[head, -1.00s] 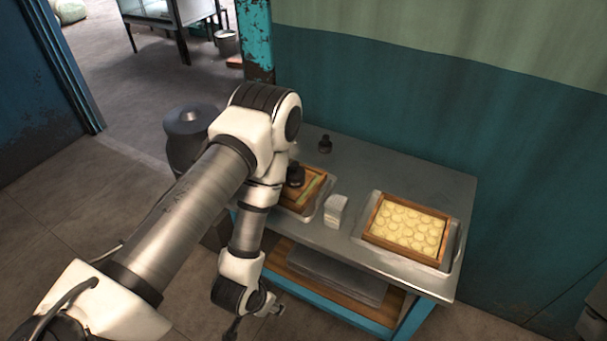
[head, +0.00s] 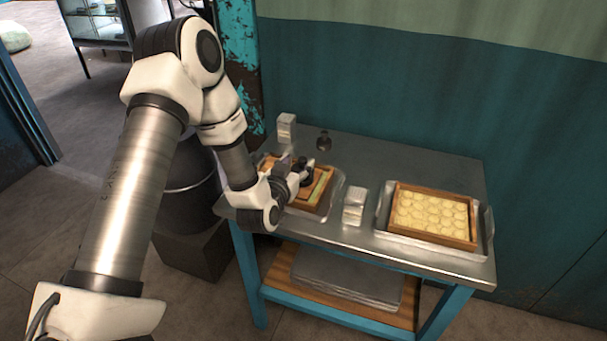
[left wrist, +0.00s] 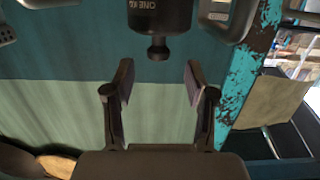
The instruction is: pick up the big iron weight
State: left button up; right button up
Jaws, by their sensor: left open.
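The big iron weight (head: 306,178) is dark and stands on a wooden frame (head: 321,191) in the left metal tray, partly hidden by my left gripper. In the left wrist view the weight (left wrist: 158,14) appears upside down at the top, with "ONE KG" lettering and a small knob. My left gripper (head: 298,170) is at the weight, with its arm coming over from the left. In the left wrist view its two fingers (left wrist: 159,75) are open, and the knob is at the gap between the tips without visible contact. My right gripper is not in view.
A smaller dark weight (head: 324,141) stands behind on the metal table (head: 400,163). White blocks stand at the back left (head: 287,128) and between the trays (head: 354,207). A right tray (head: 385,233) holds a wooden frame of pale rounds (head: 432,214). A wall is behind.

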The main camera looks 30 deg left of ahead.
aim_at(304, 157)
pick_arm(q)
jog(key=x, duration=0.4)
jog(key=shift+w+d+f, duration=0.1)
jog(key=shift+d+f, duration=0.1)
jog(key=shift+f, duration=0.2)
grip_shut()
jog(key=shift+r, duration=0.1)
jog(key=shift+r, duration=0.15)
